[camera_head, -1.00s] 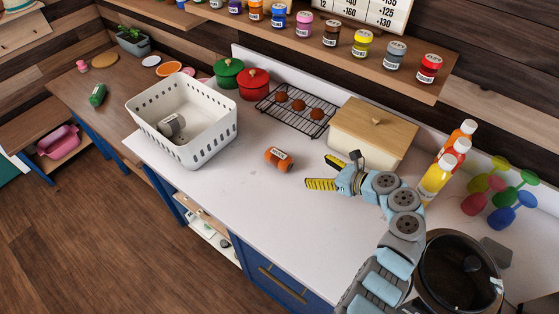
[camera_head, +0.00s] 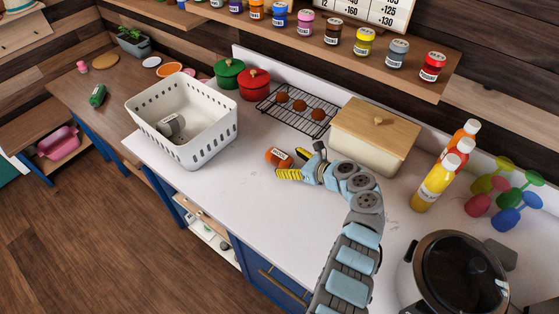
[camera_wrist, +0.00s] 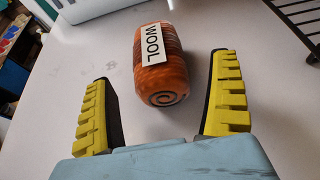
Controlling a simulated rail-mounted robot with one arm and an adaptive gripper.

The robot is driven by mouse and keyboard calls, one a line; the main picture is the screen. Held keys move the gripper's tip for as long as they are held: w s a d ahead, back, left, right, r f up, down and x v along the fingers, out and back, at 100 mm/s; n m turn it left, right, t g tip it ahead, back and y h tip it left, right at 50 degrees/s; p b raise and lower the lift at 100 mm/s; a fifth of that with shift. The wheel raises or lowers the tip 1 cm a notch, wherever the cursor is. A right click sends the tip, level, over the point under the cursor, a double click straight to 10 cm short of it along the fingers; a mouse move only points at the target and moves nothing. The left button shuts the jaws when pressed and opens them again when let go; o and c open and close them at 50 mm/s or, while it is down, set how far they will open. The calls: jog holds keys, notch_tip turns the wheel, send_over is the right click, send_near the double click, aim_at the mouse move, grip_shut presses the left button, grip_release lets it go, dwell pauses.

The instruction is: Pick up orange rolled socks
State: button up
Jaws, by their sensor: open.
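The orange rolled socks (camera_head: 277,158) lie on the white counter, between the white basket and the wire rack. In the wrist view the socks (camera_wrist: 161,68) are a rolled orange bundle with a white "WOOL" label and a spiral end facing me. My gripper (camera_head: 297,162) is open with yellow ridged fingers, right beside the socks. In the wrist view my gripper (camera_wrist: 163,100) has its fingers apart on either side, with the near end of the socks between their tips and most of the bundle beyond. There is free space between the socks and each finger.
A white perforated basket (camera_head: 203,148) holding a grey rolled bundle (camera_head: 171,126) stands to the left. A wire rack (camera_head: 271,105) with round brown items and a cream wooden-lidded box (camera_head: 358,150) stand behind. Sauce bottles (camera_head: 436,184) and a dark pot (camera_head: 455,275) are on the right. The front counter is clear.

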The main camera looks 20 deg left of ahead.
aim_at(279, 159)
jog(key=shift+r+b+x, duration=0.1)
jog(key=shift+b+x, duration=0.2)
jog(key=shift+x, duration=0.8)
jog(key=shift+r+b+x, duration=0.15)
jog(key=shift+b+x, duration=0.1)
jog(key=shift+x, duration=0.9)
jog(key=c, duration=1.3)
